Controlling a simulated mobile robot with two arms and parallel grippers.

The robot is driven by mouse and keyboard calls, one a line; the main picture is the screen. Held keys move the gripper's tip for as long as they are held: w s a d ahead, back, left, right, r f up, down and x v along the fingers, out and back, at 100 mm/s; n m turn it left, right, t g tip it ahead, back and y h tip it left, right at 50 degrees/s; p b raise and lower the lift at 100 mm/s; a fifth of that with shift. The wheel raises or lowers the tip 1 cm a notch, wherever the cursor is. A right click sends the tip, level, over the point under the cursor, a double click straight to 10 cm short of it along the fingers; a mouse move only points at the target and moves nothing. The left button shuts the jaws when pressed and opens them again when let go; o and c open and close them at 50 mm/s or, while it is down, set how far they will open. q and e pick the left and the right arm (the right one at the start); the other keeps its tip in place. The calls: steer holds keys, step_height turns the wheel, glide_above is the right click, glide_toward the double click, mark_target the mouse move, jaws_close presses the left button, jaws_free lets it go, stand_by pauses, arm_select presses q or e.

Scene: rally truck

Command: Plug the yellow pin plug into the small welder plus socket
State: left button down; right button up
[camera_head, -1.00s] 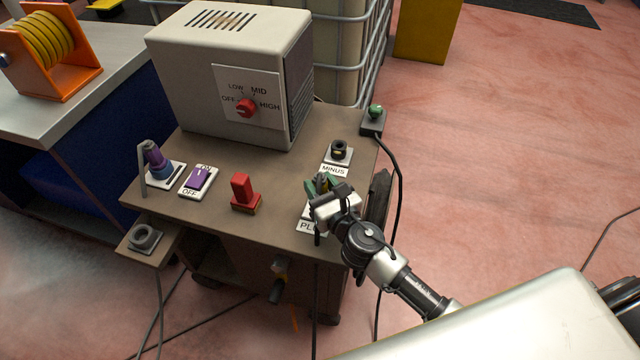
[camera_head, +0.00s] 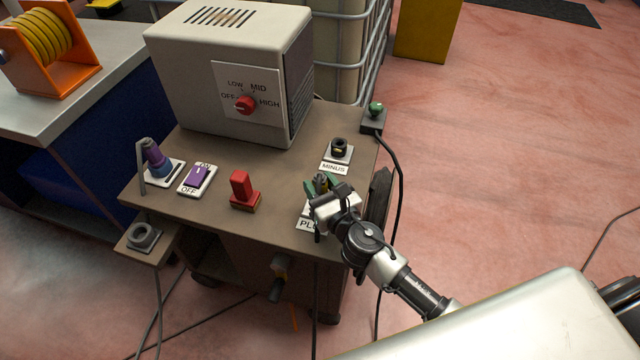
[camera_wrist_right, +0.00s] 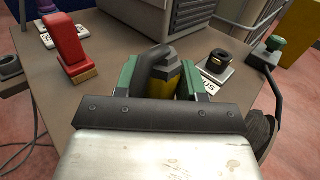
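The yellow pin plug (camera_wrist_right: 180,80), with a dark grey bent top, sits between the green fingers of my right gripper (camera_wrist_right: 160,82) in the right wrist view. The fingers close on both its sides. In the head view my right gripper (camera_head: 322,187) is over the plus socket's spot at the cart's front right corner. Its plus label (camera_head: 306,224) is partly covered by the gripper. The plus socket itself is hidden, so I cannot tell whether the pin is in it. My left gripper is out of view.
The minus socket (camera_head: 339,150) is just behind. A red block-shaped part (camera_head: 243,188), a purple switch (camera_head: 198,178) and a beige welder box (camera_head: 230,70) stand on the brown cart (camera_head: 270,165). A green button box (camera_head: 374,120) is at the right edge. Open floor lies right.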

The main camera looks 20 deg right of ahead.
mark_target(324, 192)
steer(key=o, duration=0.4)
steer(key=shift+o, duration=0.2)
steer(key=shift+s, duration=0.2)
steer(key=s, duration=0.4)
steer(key=shift+d+f, duration=0.1)
steer(key=shift+d, duration=0.3)
steer(key=s, duration=0.2)
steer(key=s+d+b, duration=0.1)
steer(key=s, duration=0.2)
steer(key=shift+s, duration=0.1)
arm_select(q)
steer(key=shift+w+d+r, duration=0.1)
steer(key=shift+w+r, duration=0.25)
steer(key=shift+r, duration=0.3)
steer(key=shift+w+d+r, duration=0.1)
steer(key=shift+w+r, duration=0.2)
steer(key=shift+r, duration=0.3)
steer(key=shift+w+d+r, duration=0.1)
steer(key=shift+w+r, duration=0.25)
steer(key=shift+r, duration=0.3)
arm_select(e)
steer(key=shift+s+d, duration=0.1)
steer(key=shift+s, duration=0.4)
